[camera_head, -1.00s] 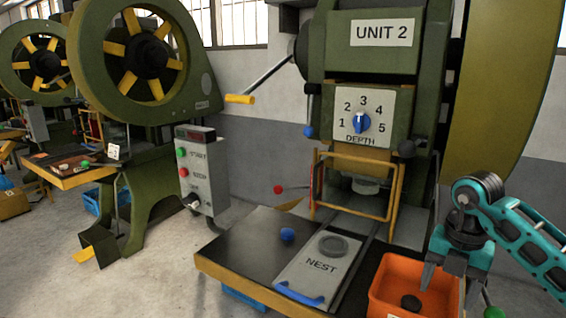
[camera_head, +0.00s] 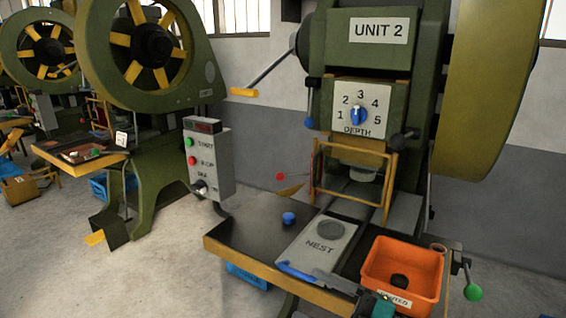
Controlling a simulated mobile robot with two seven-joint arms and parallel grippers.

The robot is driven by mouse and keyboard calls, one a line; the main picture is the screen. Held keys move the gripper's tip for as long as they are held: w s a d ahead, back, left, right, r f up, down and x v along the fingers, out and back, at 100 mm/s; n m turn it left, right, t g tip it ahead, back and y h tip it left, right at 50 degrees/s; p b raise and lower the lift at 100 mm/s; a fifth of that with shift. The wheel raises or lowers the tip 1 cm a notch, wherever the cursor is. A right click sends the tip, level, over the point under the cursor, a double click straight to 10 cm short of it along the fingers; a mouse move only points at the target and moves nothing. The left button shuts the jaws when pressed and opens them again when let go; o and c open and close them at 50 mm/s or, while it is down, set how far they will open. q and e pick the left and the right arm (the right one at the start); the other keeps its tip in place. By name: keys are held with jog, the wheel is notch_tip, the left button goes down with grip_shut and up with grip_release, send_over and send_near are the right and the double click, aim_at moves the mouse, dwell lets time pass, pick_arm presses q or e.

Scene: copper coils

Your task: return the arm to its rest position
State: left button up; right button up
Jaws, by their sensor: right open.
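My right gripper (camera_head: 350,287) shows at the bottom edge of the head view, with only its grey finger parts and a bit of teal (camera_head: 383,307) in the picture. It is open, with no object visible in it, and it is in front of the lower end of the NEST plate (camera_head: 318,247) and to the left of the orange bin (camera_head: 377,262). Most of my right arm is out of the picture. My left gripper is not in view.
A dark disc (camera_head: 399,281) lies in the orange bin. A round grey piece (camera_head: 330,231) is at the plate's upper end. The press table (camera_head: 240,235) carries a blue knob (camera_head: 288,218); a green ball lever (camera_head: 473,292) sticks out at right. A control box (camera_head: 208,163) stands left.

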jog(key=d+f+m+t+h+p, duration=0.1)
jog(key=d+f+m+t+h, duration=0.3)
jog(key=m+t+h, duration=0.55)
jog(key=s+d+f+m+g+h+p, duration=0.1)
jog(key=s+d+f+m+g+h, duration=0.2)
jog(key=s+d+f+m, duration=0.1)
jog(key=s+d+f+m+g+h+p, duration=0.1)
jog(key=s+d+f+m+g+h, duration=0.3)
jog(key=s+f+m, duration=0.3)
notch_tip(320, 180, down, 4)
jog(key=shift+s+f, duration=0.2)
jog(key=shift+s, duration=0.35)
